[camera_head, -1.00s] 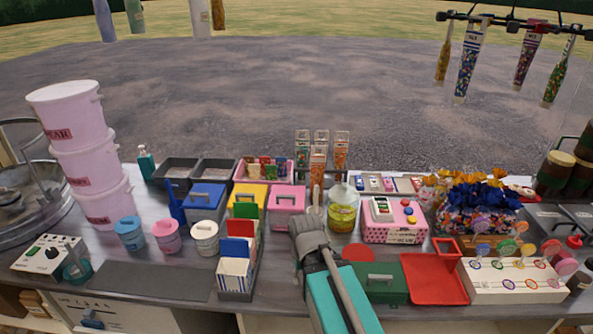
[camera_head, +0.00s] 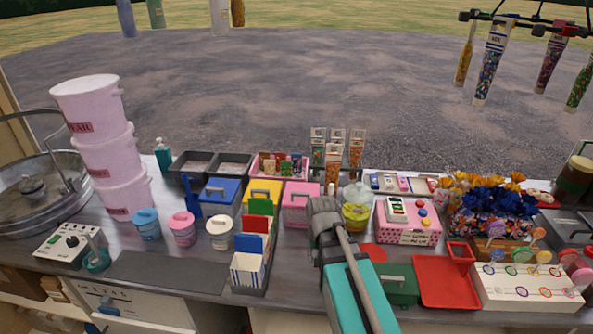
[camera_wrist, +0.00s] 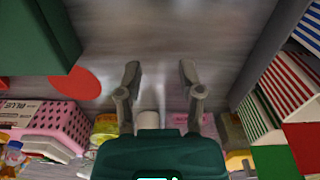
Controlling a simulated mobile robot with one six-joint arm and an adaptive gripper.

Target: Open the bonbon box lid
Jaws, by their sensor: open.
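Several lidded boxes with top handles stand on the counter, and I cannot tell by label which is the bonbon box. They are a blue box (camera_head: 218,196), a yellow box (camera_head: 262,192), a pink box (camera_head: 298,208) and, nearer the front, a green box (camera_head: 400,290). All look closed. My gripper (camera_wrist: 159,76) is open and empty over bare grey counter in the wrist view, with the green box (camera_wrist: 35,45) at upper left there. In the head view my gripper (camera_head: 323,212) is seen from behind, right of the pink box; its fingertips are hidden.
A rack of striped bags (camera_head: 250,268) stands left of my arm. A red tray (camera_head: 445,290) and a lollipop stand (camera_head: 525,290) are at right. A glass jar (camera_head: 356,215) and a pink dotted box (camera_head: 405,235) stand close to my gripper. A dark mat (camera_head: 160,275) is bare.

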